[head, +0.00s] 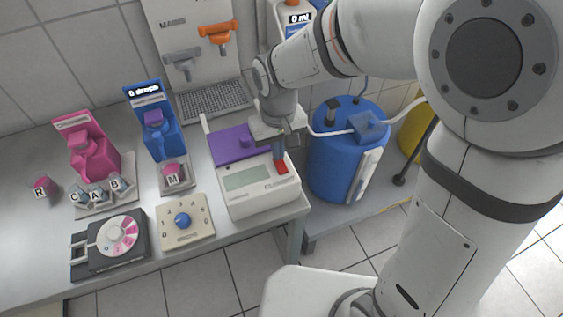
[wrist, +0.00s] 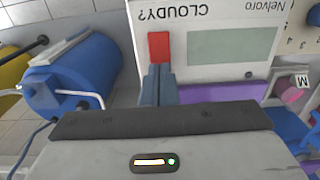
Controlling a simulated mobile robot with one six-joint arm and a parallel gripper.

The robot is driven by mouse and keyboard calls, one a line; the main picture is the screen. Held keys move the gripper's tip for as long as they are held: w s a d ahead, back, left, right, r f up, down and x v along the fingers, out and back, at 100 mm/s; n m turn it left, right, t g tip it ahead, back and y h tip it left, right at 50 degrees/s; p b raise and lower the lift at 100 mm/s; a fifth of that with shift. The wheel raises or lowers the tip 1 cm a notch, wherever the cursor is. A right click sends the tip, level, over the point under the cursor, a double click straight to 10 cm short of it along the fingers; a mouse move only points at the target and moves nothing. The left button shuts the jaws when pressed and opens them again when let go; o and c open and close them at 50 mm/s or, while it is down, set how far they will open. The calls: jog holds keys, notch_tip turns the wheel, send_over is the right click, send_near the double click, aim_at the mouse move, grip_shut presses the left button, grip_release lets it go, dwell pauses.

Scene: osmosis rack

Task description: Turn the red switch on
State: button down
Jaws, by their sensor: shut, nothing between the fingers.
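The red switch (head: 281,167) sits on the right part of the top of a white device (head: 262,200) with a grey-green display. In the wrist view the red switch (wrist: 159,46) shows just beyond my fingertips, beside the display and under the word "CLOUDY?". My gripper (head: 279,158) is shut and empty, with its fingers pointing down at the switch's rear edge. In the wrist view my gripper (wrist: 157,70) ends right by the switch; I cannot tell whether it touches. The fingers hide little of the switch.
A purple lid (head: 232,143) lies behind the display. A blue barrel (head: 345,150) stands close on the right. Left are a beige dial box (head: 184,222), a black device with a pink-and-white dial (head: 108,243), a blue dispenser (head: 158,130) and a pink dispenser (head: 88,150).

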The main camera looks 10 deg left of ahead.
jog(key=shift+f, duration=0.45)
jog(key=shift+r, duration=0.15)
jog(key=shift+r+p, duration=2.4)
jog(key=shift+r, duration=1.05)
jog(key=s+d+r+m+t, duration=0.1)
jog(key=s+d+r+m, duration=0.1)
jog(key=d, duration=0.6)
jog(key=s+d+r+m+t, duration=0.1)
jog(key=s+d+r+m, duration=0.1)
jog(key=d, duration=0.5)
jog(key=s+d+r+m+t, duration=0.1)
jog(key=s+d+r, duration=0.3)
jog(key=d, duration=0.4)
jog(key=shift+d+m, duration=0.3)
jog(key=shift+m, duration=0.3)
